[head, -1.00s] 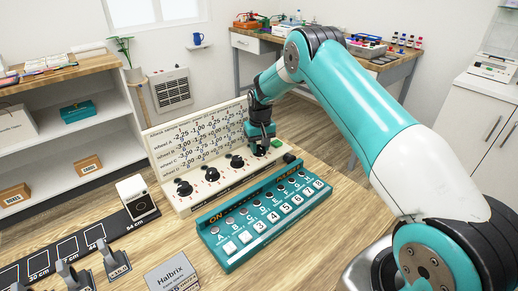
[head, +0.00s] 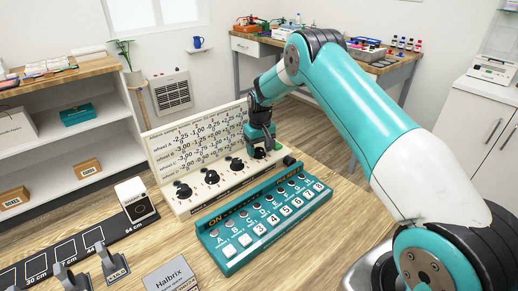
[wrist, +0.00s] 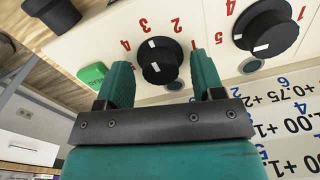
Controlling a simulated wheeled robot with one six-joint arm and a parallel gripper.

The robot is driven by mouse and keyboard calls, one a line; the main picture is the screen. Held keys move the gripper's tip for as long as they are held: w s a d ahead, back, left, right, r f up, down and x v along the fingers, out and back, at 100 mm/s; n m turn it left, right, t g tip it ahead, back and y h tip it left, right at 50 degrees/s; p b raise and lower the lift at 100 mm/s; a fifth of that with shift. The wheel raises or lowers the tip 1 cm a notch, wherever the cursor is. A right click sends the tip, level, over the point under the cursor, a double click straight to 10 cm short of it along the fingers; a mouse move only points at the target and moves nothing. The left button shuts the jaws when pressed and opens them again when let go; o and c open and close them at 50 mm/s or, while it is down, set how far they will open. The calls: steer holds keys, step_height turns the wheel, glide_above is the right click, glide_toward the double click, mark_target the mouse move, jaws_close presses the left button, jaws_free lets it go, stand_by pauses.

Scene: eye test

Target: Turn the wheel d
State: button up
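A cream panel (head: 167,138) with a printed number chart has a row of black dial wheels along its lower front. The wheel at the right end, by the green button (wrist: 92,74), is mostly hidden by my gripper (head: 262,150) in the head view. In the wrist view this black wheel (wrist: 160,62) sits between the two teal fingers of my gripper (wrist: 163,72). Narrow gaps show on both sides, so the fingers look open around it; contact is not clear. The neighbouring wheel (wrist: 265,30) is right of the fingers.
A teal box (head: 228,256) with an ON display and white buttons stands in front of the panel. A black block (wrist: 52,12) is beyond the green button. A white device (head: 135,199) and a Halbrix card (head: 168,276) are on the left of the wooden table.

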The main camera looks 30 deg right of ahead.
mark_target(259, 150)
step_height(259, 150, up, 17)
steer(key=b, duration=0.1)
steer(key=shift+d+r, duration=0.2)
stand_by(0.4)
stand_by(0.3)
steer(key=s+a+r+n+y, duration=0.1)
steer(key=s+a+r+n, duration=0.1)
steer(key=s+a+r, duration=0.5)
steer(key=s+a+r+n+y, duration=0.1)
steer(key=s+a+r+n, duration=0.15)
steer(key=s+a, duration=0.7)
steer(key=s+a+n+y, duration=0.1)
steer(key=s+a, duration=0.1)
steer(key=s, duration=1)
steer(key=s+a+n+y+p, duration=0.1)
steer(key=s+a, duration=0.2)
steer(key=s, duration=0.9)
steer(key=shift+f, duration=0.25)
